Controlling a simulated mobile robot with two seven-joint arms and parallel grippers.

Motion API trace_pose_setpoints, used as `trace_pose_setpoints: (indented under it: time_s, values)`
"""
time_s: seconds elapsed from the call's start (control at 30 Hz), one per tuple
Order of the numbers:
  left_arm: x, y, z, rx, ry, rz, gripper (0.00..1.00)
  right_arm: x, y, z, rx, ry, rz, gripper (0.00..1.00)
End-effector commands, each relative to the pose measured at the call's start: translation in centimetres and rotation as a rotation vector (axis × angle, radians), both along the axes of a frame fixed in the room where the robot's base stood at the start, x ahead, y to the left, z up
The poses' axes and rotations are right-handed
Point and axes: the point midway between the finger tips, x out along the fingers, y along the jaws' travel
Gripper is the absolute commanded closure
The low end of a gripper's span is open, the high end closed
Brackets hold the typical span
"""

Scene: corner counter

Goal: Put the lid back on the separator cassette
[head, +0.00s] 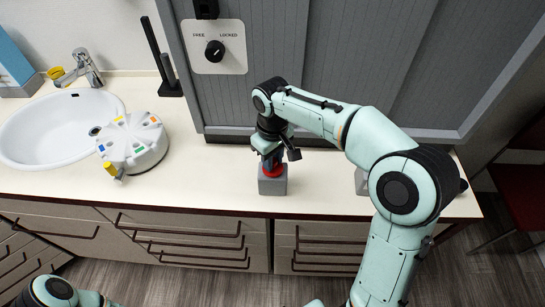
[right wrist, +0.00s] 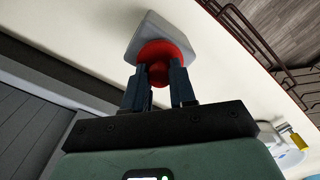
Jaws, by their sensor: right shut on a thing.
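The separator cassette (head: 272,187) is a grey block on the counter near its front edge, in the middle of the head view. A red lid with a knob (head: 273,169) is at its top. My right gripper (head: 272,156) is above it, pointing down, shut on the lid's knob. In the right wrist view the two fingers (right wrist: 160,88) are on either side of the red knob (right wrist: 158,72), and the red disc lies against or just over the grey cassette (right wrist: 152,27). I cannot tell whether it is fully seated. My left gripper is out of view.
A white round device with coloured marks (head: 133,146) stands by the sink (head: 50,125) at left. A grey cabinet with a FREE/LOCKED knob (head: 215,51) is close behind. Another grey object (head: 361,182) is partly hidden by my right arm.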

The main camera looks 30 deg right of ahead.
Motion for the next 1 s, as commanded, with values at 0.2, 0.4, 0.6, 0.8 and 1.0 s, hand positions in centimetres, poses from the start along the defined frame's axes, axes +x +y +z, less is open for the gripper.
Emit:
trace_pose_setpoints:
  time_s: [0.2,0.4,0.6,0.8,1.0]
  values:
    - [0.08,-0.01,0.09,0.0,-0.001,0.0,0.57,-0.01,-0.02,0.01,0.0,0.0,-0.001,1.0]
    - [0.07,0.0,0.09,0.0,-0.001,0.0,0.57,-0.01,-0.02,0.01,0.0,0.0,-0.001,0.71]
    - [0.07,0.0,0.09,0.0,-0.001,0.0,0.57,-0.01,-0.02,0.01,0.0,0.0,-0.001,0.45]
    - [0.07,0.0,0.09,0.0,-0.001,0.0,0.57,-0.01,-0.02,0.01,0.0,0.0,-0.001,0.19]
    - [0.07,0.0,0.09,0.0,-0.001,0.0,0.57,-0.01,-0.02,0.0,0.0,0.0,-0.001,0.19]
